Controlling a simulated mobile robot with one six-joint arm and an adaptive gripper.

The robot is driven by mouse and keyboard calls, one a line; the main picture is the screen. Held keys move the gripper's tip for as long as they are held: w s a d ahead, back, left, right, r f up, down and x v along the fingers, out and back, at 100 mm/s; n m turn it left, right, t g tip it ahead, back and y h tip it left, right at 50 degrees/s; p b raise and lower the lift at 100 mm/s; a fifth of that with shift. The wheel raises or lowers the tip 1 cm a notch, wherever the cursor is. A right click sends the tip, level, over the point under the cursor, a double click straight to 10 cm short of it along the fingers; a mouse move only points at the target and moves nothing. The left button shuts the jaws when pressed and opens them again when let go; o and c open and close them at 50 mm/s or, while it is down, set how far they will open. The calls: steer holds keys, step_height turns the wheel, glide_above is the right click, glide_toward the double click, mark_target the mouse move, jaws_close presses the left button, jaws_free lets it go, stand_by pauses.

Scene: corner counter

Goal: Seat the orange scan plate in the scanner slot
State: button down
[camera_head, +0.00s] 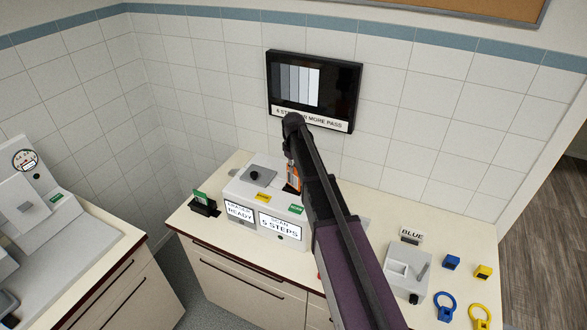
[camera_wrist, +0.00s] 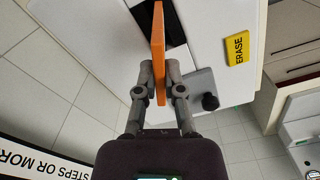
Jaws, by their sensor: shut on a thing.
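The scanner (camera_head: 245,190) is a white box on the counter. Its front displays read "READY" and "SCAN 5 STEPS". My gripper (camera_head: 292,162) is over the right part of its top, shut on the orange scan plate (camera_head: 293,180). In the wrist view the fingers of my gripper (camera_wrist: 160,72) pinch the plate (camera_wrist: 158,45) from both sides, and it stands edge-on. The far end of the plate overlaps a dark slot (camera_wrist: 174,25) in the scanner's white top (camera_wrist: 215,22). I cannot tell whether the plate's end is inside the slot or above it.
A yellow ERASE label (camera_wrist: 237,48) and a dark knob (camera_wrist: 210,102) are beside the slot. A black holder with a green piece (camera_head: 203,204) stands left of the scanner. A wall screen (camera_head: 314,88) hangs behind. A white device (camera_head: 406,270) and blue and yellow items stand right.

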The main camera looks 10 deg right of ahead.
steer(key=shift+f, duration=0.35)
steer(key=c, duration=0.8)
jaws_free()
steer(key=shift+o, duration=0.2)
steer(key=shift+r, duration=0.15)
step_height(320, 180, up, 8)
steer(key=p, duration=0.8)
steer(key=shift+r, duration=0.15)
steer(key=s+m, duration=0.6)
steer(key=s, duration=2.3)
steer(key=shift+s+d, duration=0.2)
steer(key=shift+d, duration=0.05)
